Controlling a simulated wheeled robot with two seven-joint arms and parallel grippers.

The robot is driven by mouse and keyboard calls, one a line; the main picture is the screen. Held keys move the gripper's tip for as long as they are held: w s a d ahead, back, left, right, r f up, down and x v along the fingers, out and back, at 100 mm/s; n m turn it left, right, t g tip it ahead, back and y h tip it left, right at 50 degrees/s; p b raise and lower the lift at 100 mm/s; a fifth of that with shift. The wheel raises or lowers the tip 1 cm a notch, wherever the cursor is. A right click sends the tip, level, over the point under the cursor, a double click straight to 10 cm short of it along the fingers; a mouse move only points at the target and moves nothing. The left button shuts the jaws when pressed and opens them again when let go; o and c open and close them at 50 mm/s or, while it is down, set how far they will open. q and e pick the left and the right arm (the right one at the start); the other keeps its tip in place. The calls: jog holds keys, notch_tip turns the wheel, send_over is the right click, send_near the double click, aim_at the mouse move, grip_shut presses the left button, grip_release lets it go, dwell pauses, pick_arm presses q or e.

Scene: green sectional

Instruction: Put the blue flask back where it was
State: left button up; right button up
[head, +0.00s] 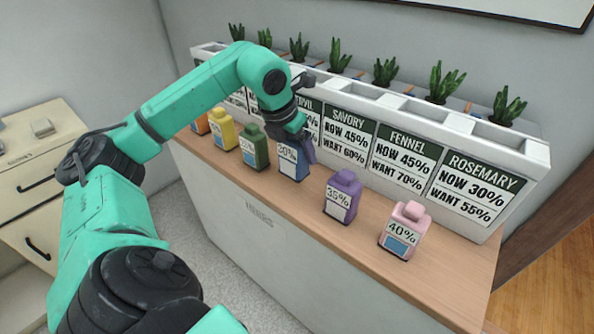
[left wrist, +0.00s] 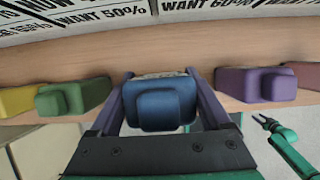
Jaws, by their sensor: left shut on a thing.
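The blue flask (head: 291,164) stands in the row on the wooden counter, between the green and purple flasks, with its label facing front. It also shows in the left wrist view (left wrist: 162,104), seen from above between the two fingers. My left gripper (head: 300,148) is shut on the blue flask from above. The gripper covers the flask's top in the head view. The flask appears to be at the counter surface, but whether its base touches cannot be told.
A green flask (head: 254,148) and a yellow flask (head: 222,130) stand to the left. A purple flask (head: 342,196) and a pink flask (head: 404,230) stand to the right. Behind is a white planter (head: 520,150) with labels and plants. The counter's front edge is close.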

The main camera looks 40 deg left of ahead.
aim_at(287, 142)
pick_arm(q)
notch_tip(287, 142, down, 4)
jog(key=shift+f+b, duration=0.2)
jog(key=shift+b, duration=0.25)
jog(key=shift+f, duration=0.2)
jog(key=o, duration=1.4)
jog(key=shift+r, duration=0.1)
jog(key=shift+r, duration=0.15)
jog(key=p+v, duration=0.1)
jog(key=v, duration=1.1)
